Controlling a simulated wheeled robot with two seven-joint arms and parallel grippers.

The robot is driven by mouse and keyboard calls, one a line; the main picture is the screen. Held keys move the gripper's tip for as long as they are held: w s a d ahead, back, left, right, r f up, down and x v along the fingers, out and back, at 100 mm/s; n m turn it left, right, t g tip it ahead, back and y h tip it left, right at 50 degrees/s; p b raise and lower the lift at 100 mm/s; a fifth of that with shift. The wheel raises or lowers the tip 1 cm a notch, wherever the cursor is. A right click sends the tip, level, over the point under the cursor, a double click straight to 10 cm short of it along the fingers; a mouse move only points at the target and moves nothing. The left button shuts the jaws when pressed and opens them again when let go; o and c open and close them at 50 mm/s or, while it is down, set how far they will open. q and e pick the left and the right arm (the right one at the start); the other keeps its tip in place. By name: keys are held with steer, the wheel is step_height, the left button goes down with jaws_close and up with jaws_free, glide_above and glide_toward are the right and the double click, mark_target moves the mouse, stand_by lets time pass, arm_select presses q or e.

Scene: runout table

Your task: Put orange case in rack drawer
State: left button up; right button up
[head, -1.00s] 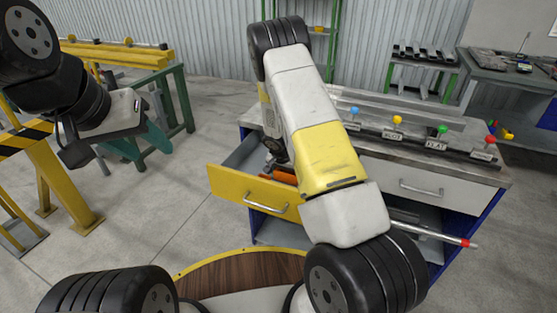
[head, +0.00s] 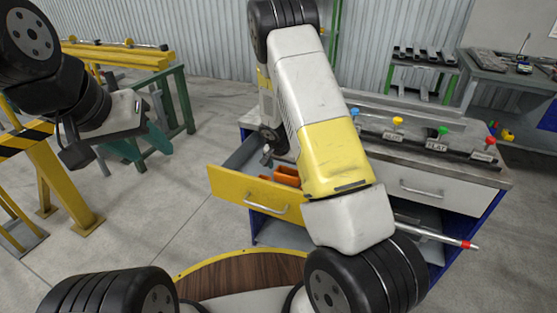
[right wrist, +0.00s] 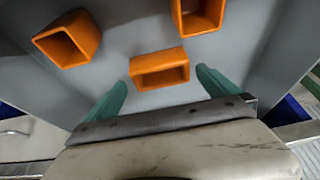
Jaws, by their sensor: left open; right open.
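Three orange cases, open hollow boxes, lie in the grey inside of the pulled-out drawer with the yellow front (head: 250,195). In the right wrist view one case (right wrist: 160,79) is just ahead of and between the fingertips, one (right wrist: 70,40) is at upper left, and one (right wrist: 190,25) is at upper right. In the head view, orange (head: 286,172) shows in the drawer, partly hidden by my right arm. My right gripper (right wrist: 162,82) is open, with no visible grip on a case. My left gripper (head: 142,142) is open and empty, away to the left.
The drawer belongs to a bench (head: 480,172) with coloured knobs along its top and a closed grey drawer (head: 420,187) on the right. A red-tipped rod (head: 440,236) sticks out below. Yellow stands (head: 65,180) and a green frame are at left. Floor between is clear.

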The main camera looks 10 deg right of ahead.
steer(key=s+r+n+y, duration=0.1)
steer(key=s+r, duration=0.5)
steer(key=r, duration=0.6)
steer(key=s+r+n+y, duration=0.1)
steer(key=s+r, duration=0.6)
steer(key=r, duration=0.6)
steer(key=s+a+r+n+t+y, duration=0.1)
steer(key=s+r+n, duration=0.1)
steer(key=s+r, duration=0.3)
steer(key=s+a+r+n+t+y, duration=0.1)
steer(key=s+r, duration=0.4)
steer(key=s, duration=0.9)
steer(key=shift+s+a+r+n+y, duration=0.15)
steer(key=shift+a+n+y, duration=0.25)
steer(key=shift+a+n, duration=0.6)
steer(key=shift+d, duration=0.2)
